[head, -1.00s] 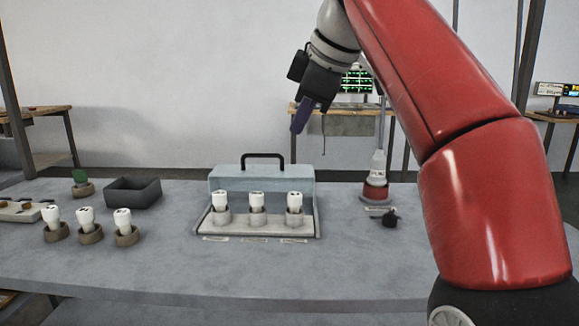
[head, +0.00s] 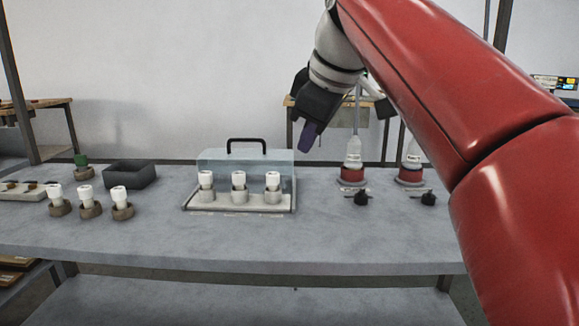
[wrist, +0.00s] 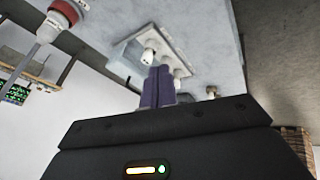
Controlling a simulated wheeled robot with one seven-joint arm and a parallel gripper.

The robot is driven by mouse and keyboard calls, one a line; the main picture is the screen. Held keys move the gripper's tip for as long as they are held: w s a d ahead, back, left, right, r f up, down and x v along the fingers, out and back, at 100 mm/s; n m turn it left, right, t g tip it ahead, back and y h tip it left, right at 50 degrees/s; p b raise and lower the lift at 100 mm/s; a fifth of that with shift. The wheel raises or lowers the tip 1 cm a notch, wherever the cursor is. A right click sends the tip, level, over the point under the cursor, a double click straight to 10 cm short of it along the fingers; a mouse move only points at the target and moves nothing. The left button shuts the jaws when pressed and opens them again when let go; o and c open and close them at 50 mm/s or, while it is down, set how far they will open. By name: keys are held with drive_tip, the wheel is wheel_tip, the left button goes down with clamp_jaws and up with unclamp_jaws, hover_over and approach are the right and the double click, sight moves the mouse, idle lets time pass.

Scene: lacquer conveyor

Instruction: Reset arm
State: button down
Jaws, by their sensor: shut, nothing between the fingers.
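My gripper (head: 310,140) hangs from my red arm above the back of the grey table (head: 330,240), right of the light-blue case. Its purple fingers (wrist: 158,87) are closed together with nothing between them. They point down and slightly left in the head view and touch nothing there. In the wrist view they overlap the tray with white-capped vials in the background.
The light-blue case (head: 284,161) with a black handle stands behind a tray (head: 188,205) of three white-capped vials. A dark bin (head: 130,174) and three vials in brown holders (head: 90,210) are at left. The front tabletop is clear.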

drive_tip(key=s+d+f+m+h, duration=0.1)
drive_tip(key=s+d+f+m, duration=0.3)
drive_tip(key=f, duration=0.6)
drive_tip(key=s+d+f+m+h, duration=0.1)
drive_tip(key=s+d+f+m, duration=0.3)
drive_tip(key=s+f, duration=0.4)
drive_tip(key=s+d+f+m, duration=0.4)
drive_tip(key=s+f+m, duration=0.1)
drive_tip(key=f, duration=0.8)
drive_tip(key=shift+s+d+h, duration=0.15)
drive_tip(key=shift+s+h, duration=0.25)
drive_tip(key=shift+s, duration=0.5)
